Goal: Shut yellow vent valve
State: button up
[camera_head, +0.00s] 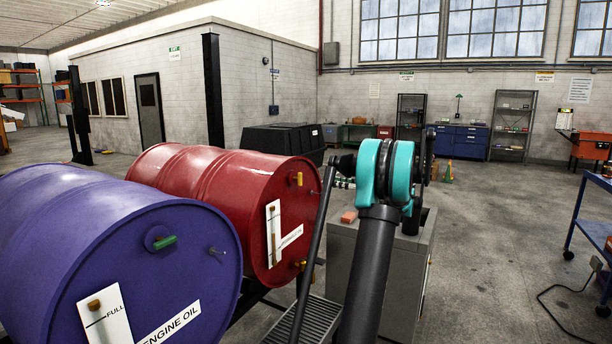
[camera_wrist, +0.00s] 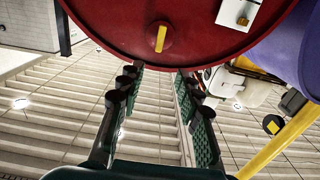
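The yellow vent valve (camera_head: 297,179) is a small upright handle near the top of the red drum's (camera_head: 190,180) end face. In the wrist view the picture is turned over, and the yellow valve (camera_wrist: 161,38) stands roughly upright on the red face near the drum's rim. My gripper (camera_wrist: 159,75) is open and empty. Its two dark fingers with green pads point toward the drum, one on each side of the valve's line. The valve appears beyond the fingertips, with nothing between them. In the head view my arm (camera_head: 385,215) stands right of the drum.
A purple engine-oil drum (camera_head: 130,260) with a green handle (camera_head: 164,242) lies left of the red one. The red drum's face also bears a white gauge plate (camera_head: 273,232) and a lower orange tap (camera_head: 302,265). A grey cabinet (camera_head: 415,270) stands right. Open floor (camera_head: 490,250) lies farther right.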

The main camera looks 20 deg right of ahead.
aim_at(300, 176)
jog(key=x, duration=1.7)
jog(key=shift+w+r, duration=0.1)
jog(key=shift+w, duration=0.1)
jog(key=shift+c, duration=0.4)
grip_shut()
